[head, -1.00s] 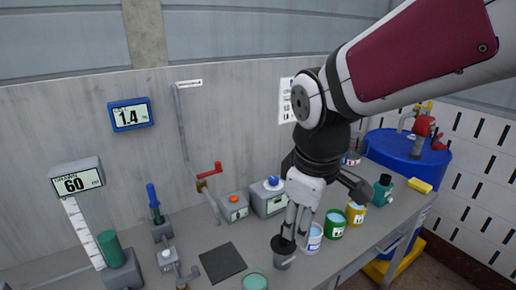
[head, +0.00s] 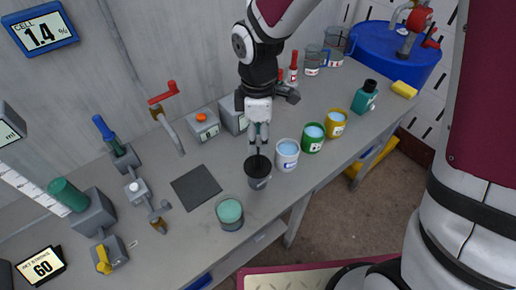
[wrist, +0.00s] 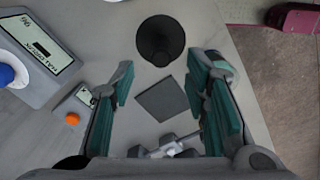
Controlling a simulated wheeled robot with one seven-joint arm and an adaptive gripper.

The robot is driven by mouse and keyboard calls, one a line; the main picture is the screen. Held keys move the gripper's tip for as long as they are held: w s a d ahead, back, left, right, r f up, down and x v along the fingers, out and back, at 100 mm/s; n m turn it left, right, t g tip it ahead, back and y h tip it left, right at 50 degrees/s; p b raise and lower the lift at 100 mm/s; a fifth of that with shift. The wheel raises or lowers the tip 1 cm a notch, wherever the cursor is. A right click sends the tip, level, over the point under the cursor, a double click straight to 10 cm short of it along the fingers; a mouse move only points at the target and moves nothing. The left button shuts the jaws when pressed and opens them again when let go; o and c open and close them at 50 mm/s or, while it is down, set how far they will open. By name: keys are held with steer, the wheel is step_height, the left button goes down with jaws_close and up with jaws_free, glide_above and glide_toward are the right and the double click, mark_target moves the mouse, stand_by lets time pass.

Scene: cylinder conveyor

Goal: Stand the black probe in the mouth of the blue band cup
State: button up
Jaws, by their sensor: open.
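The black probe (head: 257,165) stands upright in a dark grey cup on the bench, its thin stem pointing up and its broad black top covering the cup's mouth. In the wrist view, the probe (wrist: 161,38) is a dark round shape beyond the fingertips. The white blue band cup (head: 287,154) stands just right of it in the head view, with pale blue in its mouth; I cannot make it out in the wrist view. My gripper (head: 258,143) points down just above the probe's stem. In the wrist view, its teal-padded fingers (wrist: 161,88) are apart with nothing held between them.
Green (head: 313,137) and yellow (head: 336,123) band cups stand to the right, a teal glass (head: 230,212) in front. A dark square pad (head: 196,187) lies left. Boxes, including one with an orange button (head: 203,125), stand behind. The bench's front edge is close.

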mark_target(257, 155)
step_height(257, 155, down, 8)
steer(key=shift+r, duration=0.15)
stand_by(0.3)
steer(key=c, duration=1)
